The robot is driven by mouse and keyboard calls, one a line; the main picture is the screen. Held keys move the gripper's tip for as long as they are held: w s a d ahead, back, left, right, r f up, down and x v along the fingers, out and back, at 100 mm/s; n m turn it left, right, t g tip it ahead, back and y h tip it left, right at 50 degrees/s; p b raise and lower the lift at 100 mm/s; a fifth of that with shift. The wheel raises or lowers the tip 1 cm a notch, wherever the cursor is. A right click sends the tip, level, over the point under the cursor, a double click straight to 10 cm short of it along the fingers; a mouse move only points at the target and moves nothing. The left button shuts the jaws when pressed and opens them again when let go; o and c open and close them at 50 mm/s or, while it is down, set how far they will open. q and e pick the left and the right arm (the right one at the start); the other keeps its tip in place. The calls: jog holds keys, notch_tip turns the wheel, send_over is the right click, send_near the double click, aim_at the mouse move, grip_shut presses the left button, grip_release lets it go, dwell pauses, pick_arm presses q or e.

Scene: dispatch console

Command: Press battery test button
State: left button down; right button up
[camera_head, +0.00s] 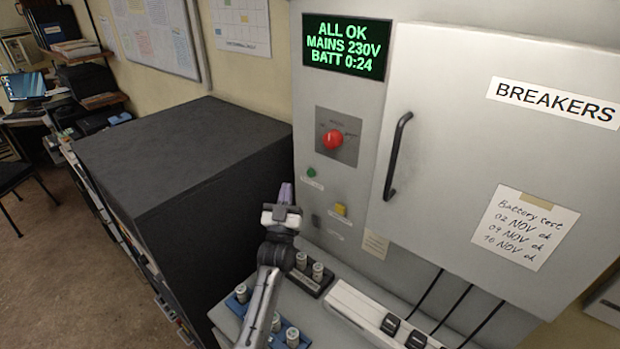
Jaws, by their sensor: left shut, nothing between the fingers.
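My left gripper (286,194) is shut and empty, in front of the panel's lower left edge, left of the yellow button in the picture. I cannot tell whether it touches the panel. The display (347,46) reads ALL OK, MAINS 230V, BATT 0:24. My right gripper is out of view.
The breaker door (440,130) with a black handle (397,157) is closed on the right, with a battery test note (525,228). Below stand batteries in a black holder (307,282) and a blue one (233,303), beside a white power strip (350,307). A dark cabinet (190,150) stands left.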

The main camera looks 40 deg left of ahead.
aim_at(311, 173)
pick_arm(q)
jog(key=w+b, duration=0.3)
jog(key=w, duration=0.3)
jog(key=shift+d+b, duration=0.25)
jog(key=shift+b, duration=0.1)
jog(key=shift+w, duration=0.1)
dwell(0.8)
dwell(0.6)
jog(key=shift+w, duration=0.15)
dwell(0.3)
jog(key=shift+w, duration=0.3)
